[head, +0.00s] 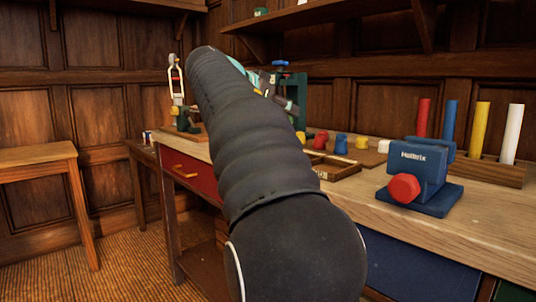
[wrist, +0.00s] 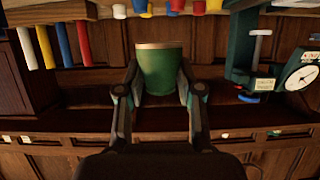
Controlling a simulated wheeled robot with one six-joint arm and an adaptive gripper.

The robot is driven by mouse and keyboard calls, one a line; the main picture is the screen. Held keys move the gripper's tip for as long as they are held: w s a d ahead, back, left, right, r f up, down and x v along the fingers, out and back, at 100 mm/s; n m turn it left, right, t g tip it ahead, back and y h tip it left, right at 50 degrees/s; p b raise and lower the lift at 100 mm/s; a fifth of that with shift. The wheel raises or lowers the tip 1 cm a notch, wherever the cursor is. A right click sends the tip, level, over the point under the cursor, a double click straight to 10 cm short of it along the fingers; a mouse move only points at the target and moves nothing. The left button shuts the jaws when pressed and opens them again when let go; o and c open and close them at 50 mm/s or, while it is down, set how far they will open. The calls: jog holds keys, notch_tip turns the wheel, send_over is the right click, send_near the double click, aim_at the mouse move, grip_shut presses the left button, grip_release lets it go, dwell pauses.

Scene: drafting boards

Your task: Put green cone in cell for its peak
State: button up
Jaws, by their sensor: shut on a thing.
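In the wrist view, which looks upside down, my gripper (wrist: 160,82) is shut on the green cone (wrist: 163,72). A finger presses on each side of it. The cone has a tan band at its picture-top end, and it is held clear of the bench. In the head view my arm hides most of the gripper and I cannot make out the cone. A low wooden tray (head: 334,173) with dark cells and a small pale label lies on the bench, partly behind my arm. Its cell markings are too small to read.
Red (head: 321,139), blue (head: 341,144) and yellow (head: 361,143) pieces stand behind the tray. A blue vise (head: 420,170) with a red knob is to the right. A rack (head: 490,170) holds coloured rods. A dark green stand and dial (wrist: 300,77) are nearby.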

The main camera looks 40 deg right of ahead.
jog(key=w+d+f, duration=0.1)
jog(key=w+f, duration=0.1)
jog(key=w, duration=0.1)
jog(key=w+d+f, duration=0.2)
jog(key=w, duration=0.2)
jog(key=w+d+f+p, duration=0.1)
jog(key=w+f, duration=0.1)
jog(key=w, duration=0.1)
jog(key=shift+w+d+f, duration=0.15)
jog(key=shift+d+f, duration=0.1)
jog(key=shift+f, duration=0.15)
jog(key=shift+f+b, duration=0.45)
jog(key=shift+f, duration=1.6)
jog(key=o, duration=1.1)
jog(key=shift+o, duration=0.2)
jog(key=w+v, duration=0.1)
jog(key=v, duration=1.1)
jog(key=shift+s, duration=0.4)
jog(key=shift+r, duration=0.1)
